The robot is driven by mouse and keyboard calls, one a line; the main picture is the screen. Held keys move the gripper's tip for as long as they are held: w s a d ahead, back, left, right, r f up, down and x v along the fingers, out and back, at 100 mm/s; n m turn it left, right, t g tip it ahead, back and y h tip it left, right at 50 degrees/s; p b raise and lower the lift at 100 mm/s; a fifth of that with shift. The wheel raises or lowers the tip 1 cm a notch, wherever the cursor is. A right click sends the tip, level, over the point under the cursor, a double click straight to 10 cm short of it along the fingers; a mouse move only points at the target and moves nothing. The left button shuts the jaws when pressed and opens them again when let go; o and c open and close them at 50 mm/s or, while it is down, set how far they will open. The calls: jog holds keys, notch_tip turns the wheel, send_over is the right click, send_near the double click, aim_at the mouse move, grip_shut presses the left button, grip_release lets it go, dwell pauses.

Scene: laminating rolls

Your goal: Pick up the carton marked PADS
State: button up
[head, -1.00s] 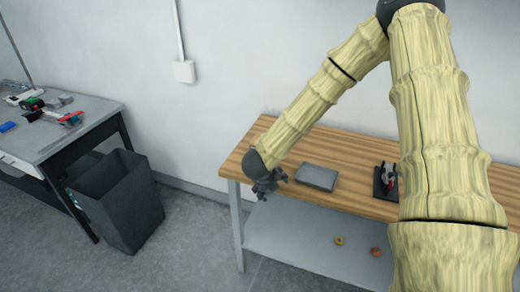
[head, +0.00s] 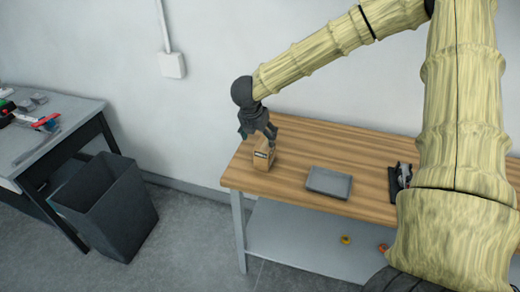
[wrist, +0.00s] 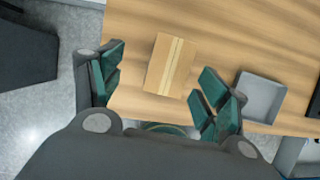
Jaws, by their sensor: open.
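A small brown carton (head: 263,157) with a dark label on its front stands near the left end of the wooden table; the lettering is too small to read. In the wrist view the carton (wrist: 171,64) shows from above with a pale tape strip along its top. My gripper (head: 270,135) is just above the carton in the head view. In the wrist view my gripper (wrist: 153,92) is open, its green-padded fingers wide apart, with the carton ahead between and slightly beyond them. Nothing is held.
A grey tray (head: 329,182) lies on the table (head: 290,136) right of the carton, and a dark item (head: 401,177) stands farther right. A dark bin (head: 107,208) is on the floor left of the table. A grey desk (head: 55,125) stands far left.

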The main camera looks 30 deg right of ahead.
aim_at(264, 143)
jog(key=shift+s+d+f, duration=0.15)
jog(key=shift+d+f, duration=0.05)
jog(key=shift+f, duration=0.15)
jog(key=p+x, duration=0.1)
jog(key=x, duration=0.3)
jog(key=shift+d+r, duration=0.1)
jog(key=shift+d, duration=0.1)
jog(key=shift+s+d+p, duration=0.1)
jog(key=shift+s+p, duration=0.05)
jog(key=shift+p, duration=0.15)
jog(key=shift+s+p+x, duration=0.2)
jog(key=shift+p+x, duration=0.35)
jog(key=shift+x, duration=0.8)
jog(key=shift+s+p+x, duration=0.2)
jog(key=shift+p+x, duration=0.3)
jog(key=shift+x, duration=0.85)
jog(key=shift+c, duration=0.2)
jog(key=c, duration=1.1)
